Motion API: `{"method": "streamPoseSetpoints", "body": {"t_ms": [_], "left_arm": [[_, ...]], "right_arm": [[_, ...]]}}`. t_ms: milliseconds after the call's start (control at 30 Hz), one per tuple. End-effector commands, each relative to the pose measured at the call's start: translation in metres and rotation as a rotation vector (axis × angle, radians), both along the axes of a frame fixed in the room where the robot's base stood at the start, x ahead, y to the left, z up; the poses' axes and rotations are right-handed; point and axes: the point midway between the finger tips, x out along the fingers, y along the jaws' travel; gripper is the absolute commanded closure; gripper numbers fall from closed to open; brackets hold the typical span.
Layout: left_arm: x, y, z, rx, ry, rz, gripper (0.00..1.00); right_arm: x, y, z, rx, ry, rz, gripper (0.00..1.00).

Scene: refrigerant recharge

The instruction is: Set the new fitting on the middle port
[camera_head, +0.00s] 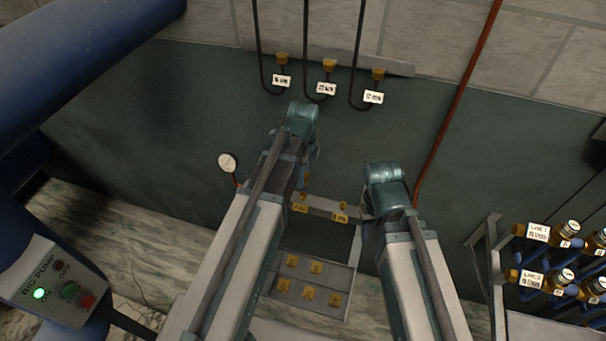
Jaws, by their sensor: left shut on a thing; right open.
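My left gripper (307,172) points down past its wrist, above the grey rail (321,207). It is shut on a small brass-coloured piece, seemingly the new fitting (306,179), mostly hidden by my arm. Two brass ports with yellow tags show on the rail, a left one (301,203) and another to its right (341,211). My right arm covers the rail's right end, so I cannot tell which port is the middle one. My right gripper (366,207) is open, largely hidden behind its own wrist. Whether the held piece touches the rail cannot be told.
A grey tray (335,278) with several brass fittings (289,262) lies below the rail. Three labelled hose ends hang on the wall (326,88). A gauge (228,163) is at left, a pump box (52,285) lower left, and a rack of bottles (545,272) at right.

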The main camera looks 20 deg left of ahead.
Motion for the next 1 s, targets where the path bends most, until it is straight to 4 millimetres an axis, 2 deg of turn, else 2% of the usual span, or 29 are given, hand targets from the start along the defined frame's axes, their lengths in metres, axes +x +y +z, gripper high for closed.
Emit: {"method": "streamPoseSetpoints", "body": {"t_ms": [33,500,567,1000], "left_arm": [[0.000,0.000,-0.009,0.000,0.000,0.000,1.00],[0.000,0.000,-0.049,0.000,0.000,0.000,1.00],[0.000,0.000,-0.043,0.000,0.000,0.000,1.00],[0.000,0.000,-0.045,0.000,0.000,0.000,1.00]], "right_arm": [[0.000,0.000,-0.009,0.000,0.000,0.000,0.50],[0.000,0.000,-0.049,0.000,0.000,-0.001,0.50],[0.000,0.000,-0.043,0.000,0.000,-0.002,0.50],[0.000,0.000,-0.045,0.000,0.000,-0.001,0.50]]}}
